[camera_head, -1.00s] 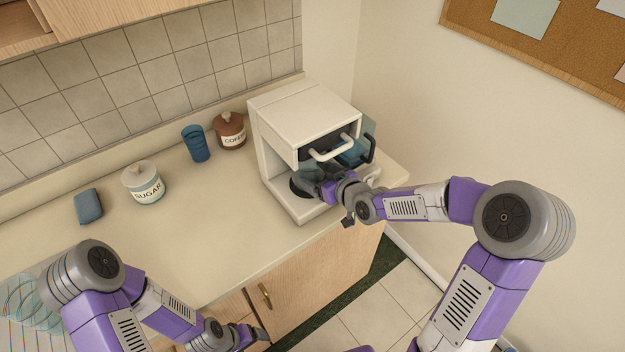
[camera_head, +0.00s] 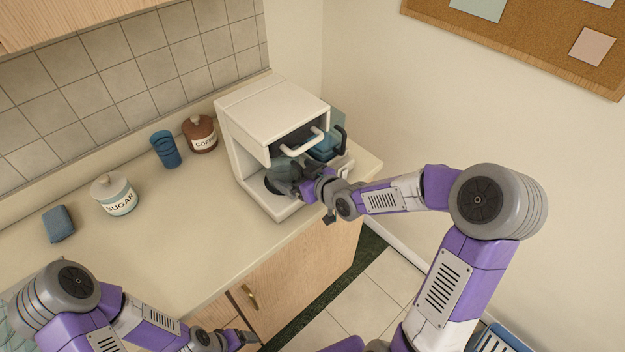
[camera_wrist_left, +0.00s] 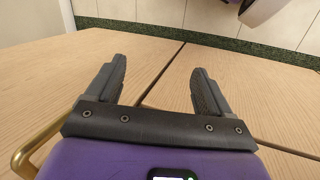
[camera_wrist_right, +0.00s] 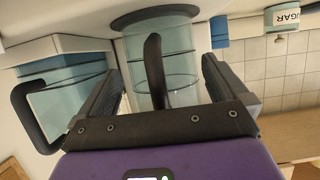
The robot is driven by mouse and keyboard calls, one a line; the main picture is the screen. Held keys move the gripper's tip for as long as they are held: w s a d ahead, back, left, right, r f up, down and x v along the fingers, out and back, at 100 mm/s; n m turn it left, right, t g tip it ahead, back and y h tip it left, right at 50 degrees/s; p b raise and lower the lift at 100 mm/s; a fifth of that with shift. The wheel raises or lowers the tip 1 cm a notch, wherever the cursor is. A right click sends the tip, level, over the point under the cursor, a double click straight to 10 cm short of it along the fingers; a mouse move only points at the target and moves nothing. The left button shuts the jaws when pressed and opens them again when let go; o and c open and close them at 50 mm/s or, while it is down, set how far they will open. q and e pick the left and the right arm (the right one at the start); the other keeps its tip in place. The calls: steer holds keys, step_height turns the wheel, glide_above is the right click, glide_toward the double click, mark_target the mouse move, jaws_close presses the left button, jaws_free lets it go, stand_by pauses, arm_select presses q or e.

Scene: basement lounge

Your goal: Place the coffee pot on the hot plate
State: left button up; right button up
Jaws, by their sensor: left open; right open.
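The glass coffee pot (camera_wrist_right: 178,62) has a dark upright handle (camera_wrist_right: 155,70) and shows in the right wrist view, which is upside down. Its base is at the dark round hot plate (camera_wrist_right: 150,18) of the white coffee maker (camera_head: 262,110); I cannot tell for sure whether they touch. In the head view the pot (camera_head: 287,172) is partly hidden by my right gripper (camera_head: 318,180). My right gripper is open, with the pot's handle between its fingers in the wrist view. My left gripper (camera_wrist_left: 155,85) is open and empty, low in front of the wooden cabinet doors (camera_wrist_left: 255,85).
A bluish clear container (camera_wrist_right: 65,100) with a dark handle is beside the pot. A coffee jar (camera_head: 200,135), blue cup (camera_head: 165,150), sugar jar (camera_head: 114,195) and blue sponge (camera_head: 58,223) are on the counter (camera_head: 185,225). The counter's middle is clear. A wall stands right of the coffee maker.

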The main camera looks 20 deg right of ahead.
steer(key=p+v, duration=0.3)
steer(key=v, duration=0.8)
steer(key=shift+p, duration=0.35)
